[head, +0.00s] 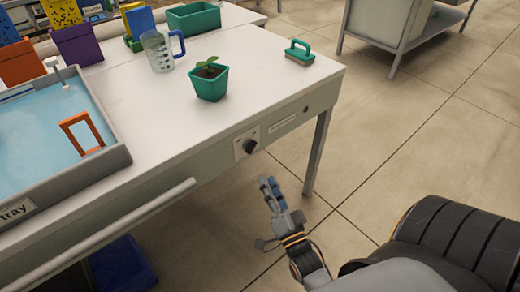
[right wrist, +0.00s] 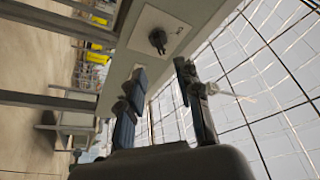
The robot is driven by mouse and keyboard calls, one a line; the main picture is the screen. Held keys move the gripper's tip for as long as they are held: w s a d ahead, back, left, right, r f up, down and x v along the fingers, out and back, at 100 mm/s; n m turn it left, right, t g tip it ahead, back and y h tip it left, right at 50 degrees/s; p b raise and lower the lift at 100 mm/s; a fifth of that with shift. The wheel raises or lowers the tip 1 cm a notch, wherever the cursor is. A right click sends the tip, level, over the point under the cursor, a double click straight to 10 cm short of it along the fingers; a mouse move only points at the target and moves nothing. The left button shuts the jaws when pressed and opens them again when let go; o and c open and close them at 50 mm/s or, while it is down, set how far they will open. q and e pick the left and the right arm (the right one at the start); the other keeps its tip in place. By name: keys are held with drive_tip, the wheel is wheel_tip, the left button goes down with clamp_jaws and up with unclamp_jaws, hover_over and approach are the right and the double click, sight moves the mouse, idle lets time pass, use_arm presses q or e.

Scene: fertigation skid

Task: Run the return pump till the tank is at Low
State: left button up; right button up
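A black rotary knob (head: 249,146) sits on a light plate on the bench's front panel; it also shows in the right wrist view (right wrist: 158,40). Its pointer setting is too small to read. A small label and a dark round fitting (head: 306,109) are to its right. A grey tank (head: 122,158) marked "tray" holds blue water (head: 35,140) at the left; no Low mark is readable. My right gripper (head: 270,190) is below and slightly right of the knob, apart from it. Its fingers are spread and empty in the right wrist view (right wrist: 160,75). My left gripper is out of view.
An orange frame (head: 98,124) stands in the water. A measuring jug (head: 158,52), a potted seedling (head: 209,82) and a green-handled brush (head: 299,52) are on the bench. A pale rail (head: 150,206) runs along its front. Open floor lies right of the bench.

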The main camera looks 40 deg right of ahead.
sight(253, 150)
drive_tip(key=x, duration=0.9)
drive_tip(key=shift+w, duration=0.25)
drive_tip(key=shift+w+d, duration=0.1)
drive_tip(key=shift+w, duration=0.25)
drive_tip(key=c, duration=0.7)
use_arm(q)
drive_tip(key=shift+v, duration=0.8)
use_arm(e)
clamp_jaws()
